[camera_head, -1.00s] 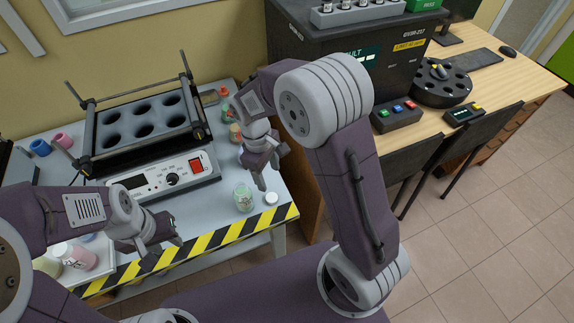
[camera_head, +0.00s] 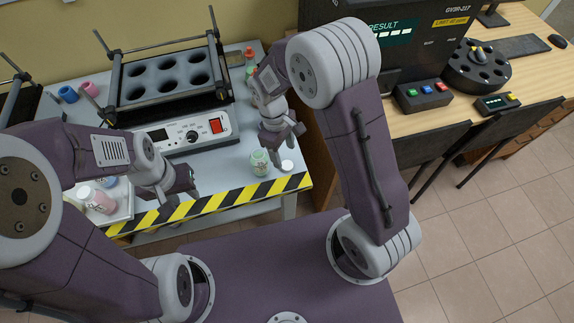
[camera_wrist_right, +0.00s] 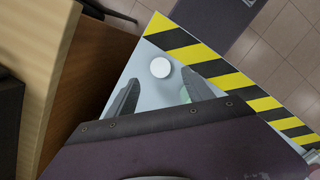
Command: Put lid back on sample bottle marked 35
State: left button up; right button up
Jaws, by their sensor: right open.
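A small bottle with green contents (camera_head: 260,162) stands near the striped front edge of the grey bench; its marking is too small to read. A round white lid (camera_head: 288,166) lies flat on the bench just right of it. My right gripper (camera_head: 287,143) is open above and behind the bottle and lid, pointing down. In the right wrist view the lid (camera_wrist_right: 160,67) shows ahead of the open fingers, apart from them, and the bottle (camera_wrist_right: 186,95) is mostly hidden behind one finger. My left gripper (camera_head: 180,195) looks open and empty, over the front edge at left.
A heater block with round wells (camera_head: 165,78) and its control box (camera_head: 180,138) stand behind. Pink and white jars (camera_head: 98,200) sit at front left. Small bottles (camera_head: 249,58) stand at the back right. The large dark analyser (camera_head: 400,60) is to the right.

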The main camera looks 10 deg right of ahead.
aim_at(287, 165)
jog(key=f, duration=0.3)
jog(key=f+b, duration=0.1)
jog(key=f, duration=0.1)
jog(key=shift+s+d, duration=0.35)
jog(key=shift+s, duration=0.05)
grip_shut()
